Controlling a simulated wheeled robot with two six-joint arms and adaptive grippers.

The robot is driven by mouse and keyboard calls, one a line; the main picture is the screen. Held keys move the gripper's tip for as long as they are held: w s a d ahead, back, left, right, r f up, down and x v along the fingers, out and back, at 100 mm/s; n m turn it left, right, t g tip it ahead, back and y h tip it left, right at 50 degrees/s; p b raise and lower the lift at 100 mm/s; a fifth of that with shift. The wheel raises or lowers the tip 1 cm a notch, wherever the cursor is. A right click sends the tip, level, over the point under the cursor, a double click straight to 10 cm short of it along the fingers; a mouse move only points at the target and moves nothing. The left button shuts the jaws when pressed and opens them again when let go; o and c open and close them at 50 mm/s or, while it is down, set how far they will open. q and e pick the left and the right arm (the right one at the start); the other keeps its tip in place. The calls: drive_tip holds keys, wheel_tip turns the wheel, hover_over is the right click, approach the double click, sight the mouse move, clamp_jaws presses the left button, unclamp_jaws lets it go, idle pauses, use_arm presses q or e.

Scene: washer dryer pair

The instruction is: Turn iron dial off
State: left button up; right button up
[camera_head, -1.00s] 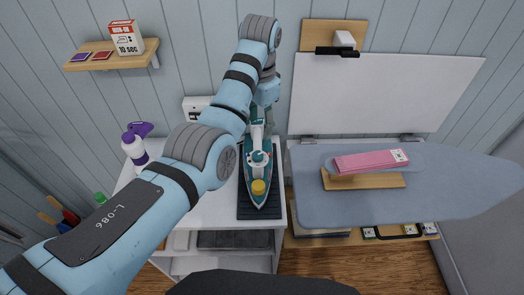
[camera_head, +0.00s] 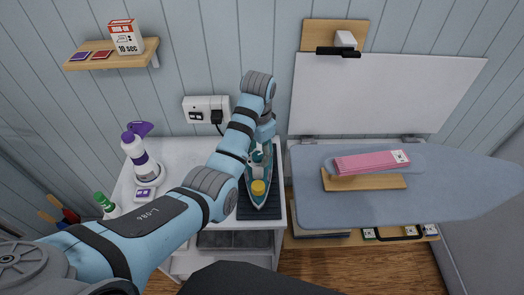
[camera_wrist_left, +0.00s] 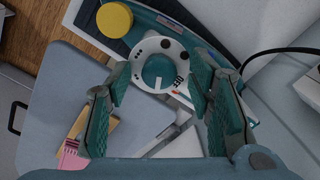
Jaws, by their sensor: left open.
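The teal and white iron (camera_head: 260,180) lies on a dark ribbed rest on the white cabinet top, its yellow cap (camera_head: 258,187) toward me. It also shows in the left wrist view (camera_wrist_left: 210,35). Its round dial, a white ring with a teal centre (camera_wrist_left: 157,72), sits between my left gripper's fingers in the wrist view. My left gripper (camera_wrist_left: 162,88) is open, with one finger on each side of the dial and nothing gripped; I cannot tell whether they touch it. In the head view the wrist and arm partly hide the iron's rear. My right gripper is not in view.
A wall socket (camera_head: 200,108) with a plug is behind.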

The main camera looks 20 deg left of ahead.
use_arm(q)
drive_tip(key=shift+d, duration=0.1)
clamp_jaws()
drive_tip(key=shift+n, duration=0.3)
drive_tip(key=n, duration=1.1)
drive_tip(key=shift+n, duration=0.3)
idle(0.3)
